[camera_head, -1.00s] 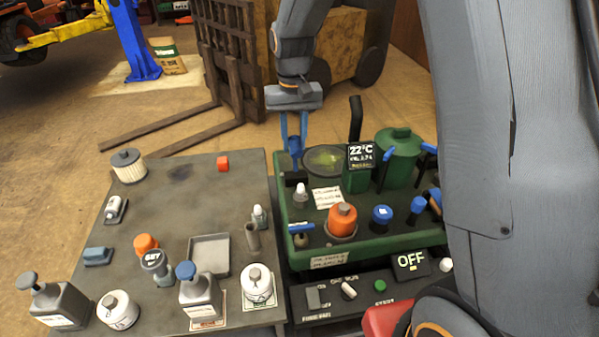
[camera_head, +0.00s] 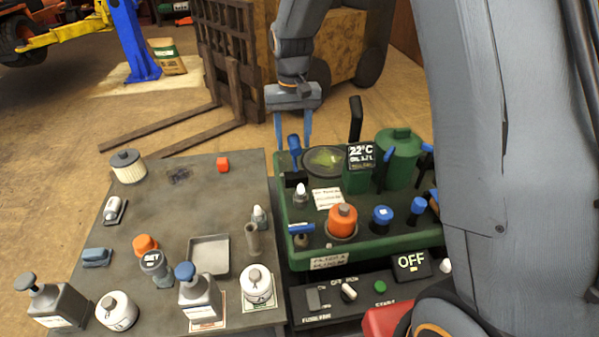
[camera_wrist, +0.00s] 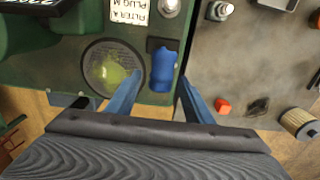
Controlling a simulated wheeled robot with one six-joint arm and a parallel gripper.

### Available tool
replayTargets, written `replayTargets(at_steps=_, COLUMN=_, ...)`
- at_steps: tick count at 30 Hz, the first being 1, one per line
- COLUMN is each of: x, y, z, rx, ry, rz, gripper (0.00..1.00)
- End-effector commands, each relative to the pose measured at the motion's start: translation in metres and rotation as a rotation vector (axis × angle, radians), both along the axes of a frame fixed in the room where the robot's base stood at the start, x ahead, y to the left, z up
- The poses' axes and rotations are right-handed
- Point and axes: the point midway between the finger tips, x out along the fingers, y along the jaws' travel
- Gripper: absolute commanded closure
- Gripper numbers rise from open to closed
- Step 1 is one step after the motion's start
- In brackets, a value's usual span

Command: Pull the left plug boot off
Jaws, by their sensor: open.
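The blue left plug boot (camera_head: 295,152) stands at the back left corner of the green engine deck (camera_head: 285,215), over a black block (camera_head: 296,179). In the wrist view the boot (camera_wrist: 163,69) lies just ahead of the fingers, between their lines and closer to the right one. My gripper (camera_head: 293,140) is open and empty, pointing down at the boot's top from behind. Its two blue fingers also show in the wrist view (camera_wrist: 157,82), on either side of the boot and apart from it. What the boot's lower end sits on is hidden.
A round screen (camera_head: 324,160) lies close right of the boot, with the 22°C display (camera_head: 361,155) beyond. A small white-tipped metal part (camera_head: 300,195) is in front. The grey bench (camera_head: 180,215) at left holds bottles, a tray (camera_head: 208,255) and caps.

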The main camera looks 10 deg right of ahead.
Motion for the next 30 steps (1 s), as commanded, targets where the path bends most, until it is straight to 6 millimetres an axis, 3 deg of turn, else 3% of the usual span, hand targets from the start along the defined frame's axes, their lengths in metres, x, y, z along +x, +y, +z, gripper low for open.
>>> replayTargets(at_steps=5, x=0.000, y=0.000, z=0.004, rx=0.000, ry=0.000, rz=0.000, gripper=0.53)
replayTargets(at_steps=25, x=-0.001, y=0.000, z=0.064, rx=0.000, ry=0.000, rz=0.000, gripper=0.53)
replayTargets(at_steps=30, x=0.000, y=0.000, z=0.071, rx=0.000, ry=0.000, rz=0.000, gripper=0.53)
